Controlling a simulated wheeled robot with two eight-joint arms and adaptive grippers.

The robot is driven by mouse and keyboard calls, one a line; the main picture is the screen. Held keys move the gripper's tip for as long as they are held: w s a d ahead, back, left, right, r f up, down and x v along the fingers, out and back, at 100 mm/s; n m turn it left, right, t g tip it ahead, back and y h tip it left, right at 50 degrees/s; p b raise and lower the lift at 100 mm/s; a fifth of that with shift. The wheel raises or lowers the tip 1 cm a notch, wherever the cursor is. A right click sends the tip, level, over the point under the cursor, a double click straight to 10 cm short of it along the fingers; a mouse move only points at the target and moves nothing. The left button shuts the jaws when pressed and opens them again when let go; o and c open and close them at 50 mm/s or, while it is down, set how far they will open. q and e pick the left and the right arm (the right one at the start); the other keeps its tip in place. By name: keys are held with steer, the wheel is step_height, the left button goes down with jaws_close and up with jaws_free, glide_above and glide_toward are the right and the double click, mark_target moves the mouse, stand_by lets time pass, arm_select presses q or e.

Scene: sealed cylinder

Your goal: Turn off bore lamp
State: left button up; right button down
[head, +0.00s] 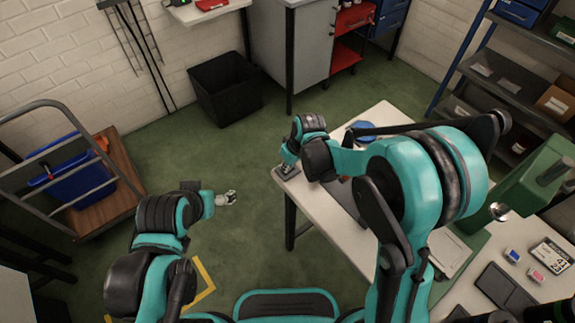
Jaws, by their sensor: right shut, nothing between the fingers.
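I cannot pick out the bore lamp for certain; my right arm hides part of the white worktable (384,113). My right gripper (286,172) is shut and empty at the table's left corner. It is small in the picture, and I cannot tell whether it touches the tabletop. My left gripper (229,198) is over the green floor, left of the table and apart from it. Its fingers are too small to tell whether they are open.
A blue round item (361,130) lies on the table behind my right arm. A green machine (530,187) stands at right, near small cards and dark trays. A black bin (225,88) and a cart with a blue crate (72,175) stand on the floor.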

steer(key=shift+s+a+f+t+h+b, duration=0.2)
steer(key=shift+a+f+t+h+b, duration=0.15)
steer(key=shift+f+h, duration=0.2)
steer(key=shift+r, duration=0.1)
steer(key=shift+d, duration=0.1)
steer(key=shift+w+d, duration=0.15)
steer(key=shift+w+d+r, duration=0.2)
steer(key=shift+w+d, duration=0.15)
steer(key=shift+d, duration=0.1)
